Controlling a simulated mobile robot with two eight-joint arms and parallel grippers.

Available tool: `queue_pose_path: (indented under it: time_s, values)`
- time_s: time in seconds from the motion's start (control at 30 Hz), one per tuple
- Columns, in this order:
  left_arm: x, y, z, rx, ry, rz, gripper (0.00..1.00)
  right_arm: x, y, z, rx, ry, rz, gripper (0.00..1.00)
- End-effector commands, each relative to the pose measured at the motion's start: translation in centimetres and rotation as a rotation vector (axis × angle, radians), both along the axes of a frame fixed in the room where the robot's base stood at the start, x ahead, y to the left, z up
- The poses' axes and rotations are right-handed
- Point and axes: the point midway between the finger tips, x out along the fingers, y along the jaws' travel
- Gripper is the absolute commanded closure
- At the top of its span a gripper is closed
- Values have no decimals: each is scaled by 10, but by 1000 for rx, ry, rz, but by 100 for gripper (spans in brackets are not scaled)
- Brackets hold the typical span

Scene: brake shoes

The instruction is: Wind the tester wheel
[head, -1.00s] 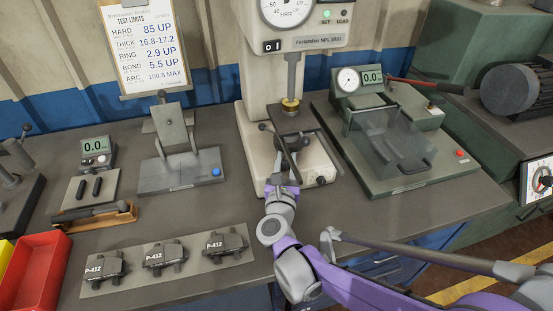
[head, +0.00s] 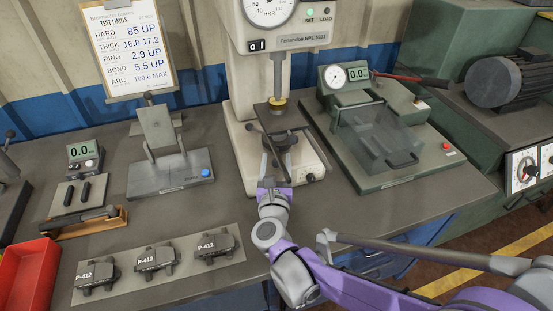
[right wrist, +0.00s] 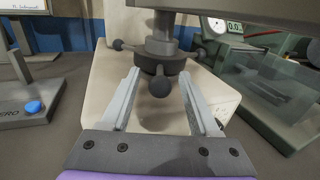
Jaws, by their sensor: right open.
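The tester wheel (right wrist: 159,64) is a dark hub with ball-ended spokes on the screw under the tester's anvil. In the head view the wheel (head: 279,142) is partly hidden by the plate above it and by my fingers. My right gripper (head: 276,157) is open and empty in front of the wheel. In the right wrist view its two pale fingers (right wrist: 160,76) stand on either side of the front ball knob (right wrist: 160,87), with visible gaps; the depth between them is unclear. The hardness tester (head: 240,95) stands upright on the bench. My left gripper is not in view.
A green gauge fixture (head: 405,165) with a clear cover stands right of the tester. A grey fixture with a blue button (head: 205,173) stands left. Several brake shoes, P-412 (head: 157,259), lie on a strip in front. A red bin (head: 28,275) is at far left.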

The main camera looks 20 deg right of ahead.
Motion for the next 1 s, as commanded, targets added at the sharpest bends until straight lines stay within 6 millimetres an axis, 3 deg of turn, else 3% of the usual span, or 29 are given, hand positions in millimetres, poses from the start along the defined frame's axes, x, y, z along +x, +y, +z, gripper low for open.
queue_pose_path:
  time_s: [0.3, 0.5, 0.87, 1.0]
  values:
    - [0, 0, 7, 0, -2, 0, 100, -59, 25, 1, 3, 0, 5, 38]
    - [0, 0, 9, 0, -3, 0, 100, -85, 34, 1, 2, -1, 3, 38]
    - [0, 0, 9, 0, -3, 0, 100, -92, 36, 0, 1, 1, 0, 38]
    - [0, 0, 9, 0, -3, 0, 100, -92, 36, 0, 1, 1, 0, 60]
